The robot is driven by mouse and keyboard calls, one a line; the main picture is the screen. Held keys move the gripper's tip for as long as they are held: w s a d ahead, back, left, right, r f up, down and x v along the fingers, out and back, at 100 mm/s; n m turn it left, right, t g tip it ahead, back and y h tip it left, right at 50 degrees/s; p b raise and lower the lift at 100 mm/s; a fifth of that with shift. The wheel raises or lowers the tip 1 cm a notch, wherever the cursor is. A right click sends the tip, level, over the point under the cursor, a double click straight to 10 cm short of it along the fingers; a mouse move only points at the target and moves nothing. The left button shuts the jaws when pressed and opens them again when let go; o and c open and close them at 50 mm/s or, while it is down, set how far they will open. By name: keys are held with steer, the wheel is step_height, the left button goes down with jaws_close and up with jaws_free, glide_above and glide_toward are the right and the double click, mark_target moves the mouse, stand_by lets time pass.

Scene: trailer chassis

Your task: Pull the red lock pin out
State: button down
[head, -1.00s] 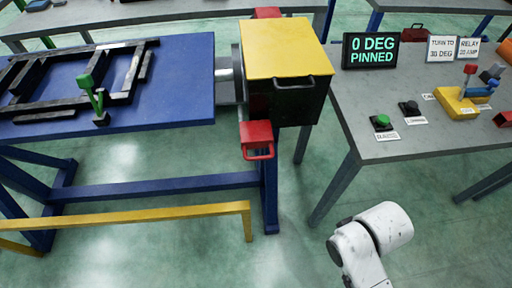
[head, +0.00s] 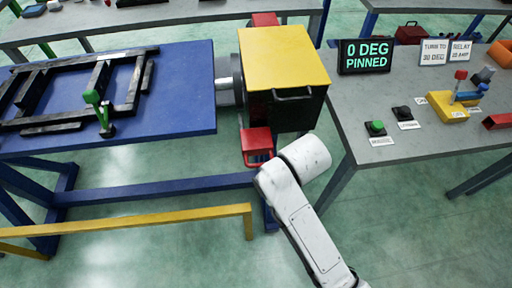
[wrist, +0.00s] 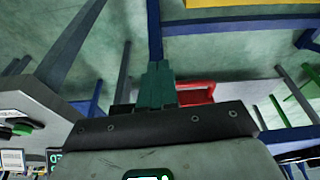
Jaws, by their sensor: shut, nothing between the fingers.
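The red lock pin (head: 256,141) is a red block with a loop handle, low on the front of the yellow-topped black housing (head: 285,57), at the right end of the blue table. In the wrist view a red handle-like part (wrist: 196,88), probably the same pin, shows just right of my gripper (wrist: 158,72). The green fingers are shut together with nothing between them. I cannot tell whether they touch the red part. In the head view my white arm is just below and right of the pin, and the gripper does not show.
The blue table (head: 185,95) carries a black frame and a green-handled lever (head: 100,112). A display (head: 365,56) reads "0 DEG PINNED" on the grey bench (head: 420,125), with green and black buttons. A yellow rail (head: 130,221) runs in front, low down. Another red part (head: 265,19) shows behind the housing.

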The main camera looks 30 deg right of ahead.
steer(key=m+p, duration=0.1)
glide_toward(258, 149)
steer(key=s+a, duration=0.2)
steer(key=s, duration=0.2)
steer(key=shift+w+d+r+t, duration=0.2)
steer(key=shift+w+r+t, duration=0.05)
steer(key=shift+r+t, duration=0.15)
steer(key=p+x, duration=0.1)
steer(key=x, duration=0.9)
steer(key=shift+d, duration=0.15)
steer(key=shift+f, duration=0.2)
